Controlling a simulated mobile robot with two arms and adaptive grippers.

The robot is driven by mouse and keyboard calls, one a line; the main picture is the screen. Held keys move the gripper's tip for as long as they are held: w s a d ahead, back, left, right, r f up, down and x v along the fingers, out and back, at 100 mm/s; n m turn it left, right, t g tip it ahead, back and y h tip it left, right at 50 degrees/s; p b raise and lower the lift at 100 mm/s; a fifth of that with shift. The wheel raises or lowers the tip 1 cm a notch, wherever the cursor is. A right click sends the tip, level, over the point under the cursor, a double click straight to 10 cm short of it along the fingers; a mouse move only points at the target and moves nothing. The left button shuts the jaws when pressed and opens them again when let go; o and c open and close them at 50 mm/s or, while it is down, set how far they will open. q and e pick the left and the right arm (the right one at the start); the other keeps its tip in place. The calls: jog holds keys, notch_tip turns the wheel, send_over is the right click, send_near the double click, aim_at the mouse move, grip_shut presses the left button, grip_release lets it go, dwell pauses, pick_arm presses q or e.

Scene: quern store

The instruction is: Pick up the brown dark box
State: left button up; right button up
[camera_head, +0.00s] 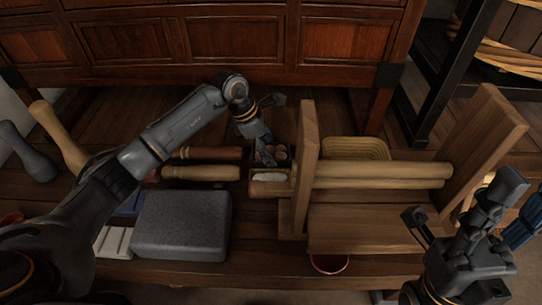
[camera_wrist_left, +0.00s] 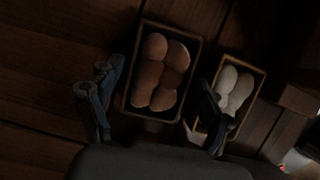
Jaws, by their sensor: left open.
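The dark brown box (camera_wrist_left: 193,78) is a small open tray holding several brown rounded things, likely eggs. In the head view the box (camera_head: 284,142) stands on the wooden surface left of the upright board, partly hidden by my left gripper (camera_head: 266,157). In the left wrist view my left gripper (camera_wrist_left: 153,112) is open, with one finger left of the box and the other at its right, by the gap to a second box. The fingers look apart from the box; their height above it is unclear. My right gripper (camera_head: 440,275) is at the lower right, away from the box.
A second small box (camera_wrist_left: 258,90) with pale rounded things stands close on the right. A wooden rack (camera_head: 305,170) with rolling pins (camera_head: 385,170) stands beside the boxes. A grey block (camera_head: 182,225) and a pale pin (camera_head: 200,173) lie left. A red bowl (camera_head: 330,263) is near the front edge.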

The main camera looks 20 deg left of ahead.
pick_arm(q)
jog(key=shift+f, duration=0.25)
jog(key=shift+c, duration=0.2)
jog(key=c, duration=0.9)
